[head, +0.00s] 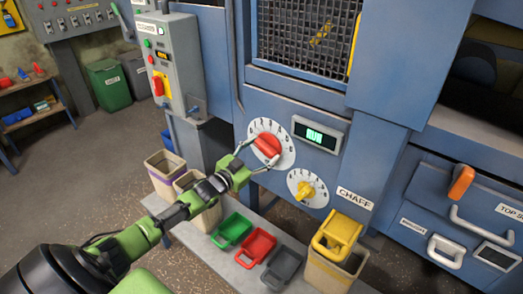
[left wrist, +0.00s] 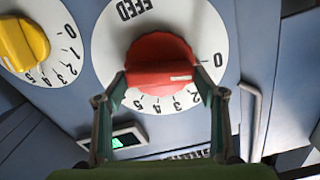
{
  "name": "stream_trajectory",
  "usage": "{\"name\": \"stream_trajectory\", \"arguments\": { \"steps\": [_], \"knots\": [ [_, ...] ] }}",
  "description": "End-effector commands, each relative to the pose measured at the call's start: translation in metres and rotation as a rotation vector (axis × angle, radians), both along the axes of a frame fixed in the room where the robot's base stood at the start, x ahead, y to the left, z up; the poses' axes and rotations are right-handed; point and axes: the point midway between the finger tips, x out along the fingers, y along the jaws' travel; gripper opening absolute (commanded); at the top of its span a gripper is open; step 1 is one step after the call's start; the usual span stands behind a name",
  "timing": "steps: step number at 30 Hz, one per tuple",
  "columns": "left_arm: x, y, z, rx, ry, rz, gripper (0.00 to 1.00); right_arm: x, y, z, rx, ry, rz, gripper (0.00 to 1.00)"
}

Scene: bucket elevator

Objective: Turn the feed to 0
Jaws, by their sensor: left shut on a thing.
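The red feed knob (head: 267,145) sits on a white numbered dial (head: 286,158) on the blue machine front. The knob (left wrist: 158,58) fills the middle of the left wrist view, under the word FEED. Its white mark points right there, close to the 0 and a little to its lower side; a finger hides part of the scale nearby. My left gripper (head: 256,156) is shut on the knob, with one finger on each side, also in the left wrist view (left wrist: 160,84). My right gripper is in neither view.
A yellow knob (head: 306,189) on its own dial is close below right. A lit green display (head: 314,134) is above it. A bench holds green, red and grey scoops (head: 256,247); a yellow one (head: 338,235) sits on a bin. A control box (head: 168,60) stands left.

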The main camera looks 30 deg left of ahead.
Motion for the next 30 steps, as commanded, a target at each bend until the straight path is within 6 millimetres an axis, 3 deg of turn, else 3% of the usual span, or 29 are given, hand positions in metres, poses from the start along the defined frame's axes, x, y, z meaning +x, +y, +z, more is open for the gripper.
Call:
{"name": "stream_trajectory", "arguments": {
  "steps": [12, 13, 15, 25, 30],
  "knots": [
    [0.000, 0.000, 0.001, -0.068, 0.003, 0.000, 0.42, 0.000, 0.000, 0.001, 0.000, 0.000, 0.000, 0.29],
    [0.000, 0.000, 0.001, -0.069, 0.003, 0.000, 0.69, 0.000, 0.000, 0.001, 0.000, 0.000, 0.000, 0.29],
    [0.000, 0.000, 0.001, -0.068, 0.003, 0.000, 0.81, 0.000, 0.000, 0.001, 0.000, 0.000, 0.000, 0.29],
    [-0.001, 0.000, 0.000, -0.064, 0.005, 0.000, 0.81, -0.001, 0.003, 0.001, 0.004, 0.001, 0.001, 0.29],
    [-0.011, 0.001, -0.001, -0.065, 0.006, -0.001, 0.81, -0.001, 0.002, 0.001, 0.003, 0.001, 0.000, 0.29]
  ]
}}
